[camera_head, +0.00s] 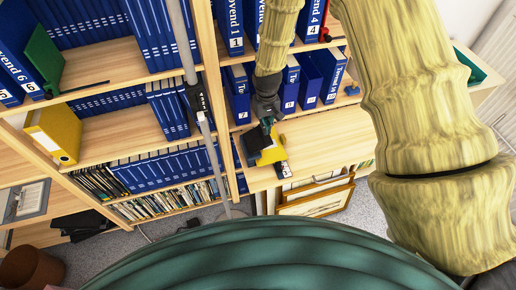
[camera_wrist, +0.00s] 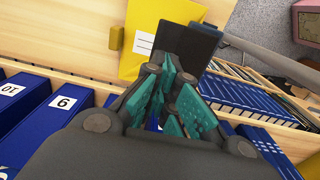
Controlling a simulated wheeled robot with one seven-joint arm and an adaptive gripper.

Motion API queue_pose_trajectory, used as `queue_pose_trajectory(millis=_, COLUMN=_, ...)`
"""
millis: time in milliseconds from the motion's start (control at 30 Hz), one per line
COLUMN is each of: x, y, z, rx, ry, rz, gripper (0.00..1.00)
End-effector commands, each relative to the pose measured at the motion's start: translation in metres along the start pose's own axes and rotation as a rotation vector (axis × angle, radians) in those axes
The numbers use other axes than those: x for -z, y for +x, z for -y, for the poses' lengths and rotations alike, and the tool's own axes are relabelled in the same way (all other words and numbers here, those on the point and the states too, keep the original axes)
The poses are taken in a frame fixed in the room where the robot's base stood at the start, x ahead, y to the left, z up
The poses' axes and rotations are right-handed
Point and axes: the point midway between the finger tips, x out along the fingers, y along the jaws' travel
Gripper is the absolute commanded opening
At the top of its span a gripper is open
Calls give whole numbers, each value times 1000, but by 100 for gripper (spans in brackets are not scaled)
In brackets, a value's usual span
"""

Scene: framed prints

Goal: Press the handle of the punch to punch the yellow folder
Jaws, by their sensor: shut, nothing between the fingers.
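The yellow folder (camera_head: 273,154) lies on the wooden shelf board in the head view. It also shows in the wrist view (camera_wrist: 133,62), with a white label on it. The dark punch (camera_head: 252,141) is against the folder; in the wrist view its black body (camera_wrist: 200,46) overlaps the folder's right side. My gripper (camera_head: 267,124) is right above the punch, and its teal fingers (camera_wrist: 176,82) are shut and empty. The fingertips overlap the punch's near edge in the wrist view. I cannot tell whether they touch it. The handle is not clearly distinguishable.
Blue binders (camera_head: 310,82) stand on the shelf behind my gripper. A yellow binder (camera_head: 58,135) stands on a left shelf. A shelf upright (camera_head: 212,75) is left of my gripper. Framed prints (camera_head: 318,202) lean below the board (camera_head: 330,135), which is mostly clear to the right.

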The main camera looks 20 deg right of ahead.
Motion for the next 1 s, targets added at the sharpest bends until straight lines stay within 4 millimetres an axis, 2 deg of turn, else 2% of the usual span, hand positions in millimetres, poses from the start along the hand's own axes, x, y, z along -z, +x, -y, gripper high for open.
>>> queue_pose_trajectory(millis=467, x=0, y=2, z=0, rx=0, ry=0, rz=0, gripper=0)
queue_pose_trajectory(millis=1000, x=0, y=22, z=0, rx=0, ry=0, rz=1, gripper=0)
